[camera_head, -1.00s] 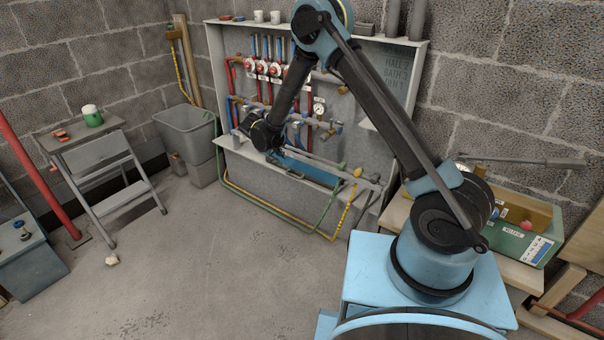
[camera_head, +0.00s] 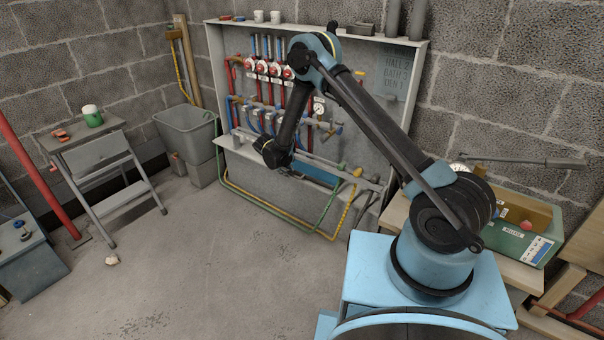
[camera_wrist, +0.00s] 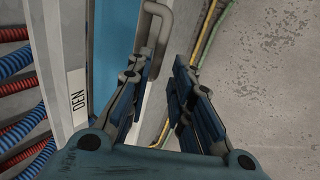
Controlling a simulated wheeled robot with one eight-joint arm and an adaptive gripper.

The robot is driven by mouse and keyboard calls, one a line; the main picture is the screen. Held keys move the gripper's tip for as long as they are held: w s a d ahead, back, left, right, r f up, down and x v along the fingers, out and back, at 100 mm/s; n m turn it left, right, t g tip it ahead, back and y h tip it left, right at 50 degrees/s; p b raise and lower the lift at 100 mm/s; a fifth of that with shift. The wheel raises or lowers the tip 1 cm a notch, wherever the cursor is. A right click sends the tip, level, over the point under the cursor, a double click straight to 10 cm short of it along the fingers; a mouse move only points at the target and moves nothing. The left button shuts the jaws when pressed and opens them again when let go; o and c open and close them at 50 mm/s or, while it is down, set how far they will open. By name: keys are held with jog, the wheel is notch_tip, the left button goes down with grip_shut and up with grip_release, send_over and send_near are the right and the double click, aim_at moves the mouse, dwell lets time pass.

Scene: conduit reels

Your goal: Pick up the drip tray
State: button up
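The drip tray looks to be the blue tray (camera_head: 318,175) low along the front of the manifold cabinet. It also shows in the wrist view as a flat blue surface (camera_wrist: 112,40) with a grey bar handle (camera_wrist: 164,22) at its right edge. My gripper (camera_wrist: 165,72) is open and empty, pointing toward the handle. The handle shows beyond the fingertips, nearer the left finger. I cannot tell whether they touch. In the head view my gripper (camera_head: 289,171) is at the tray's left part, and my wrist hides some of the tray.
The open cabinet (camera_head: 360,95) holds red and blue pipes and valves. Yellow and green hoses (camera_head: 262,209) loop onto the floor below the tray. A grey bin (camera_head: 186,130) and a step stool (camera_head: 115,180) stand to the left.

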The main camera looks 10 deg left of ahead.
aim_at(291, 175)
jog(key=shift+x, duration=2.65)
jog(key=shift+d+r, duration=0.1)
jog(key=shift+d, duration=0.1)
grip_shut()
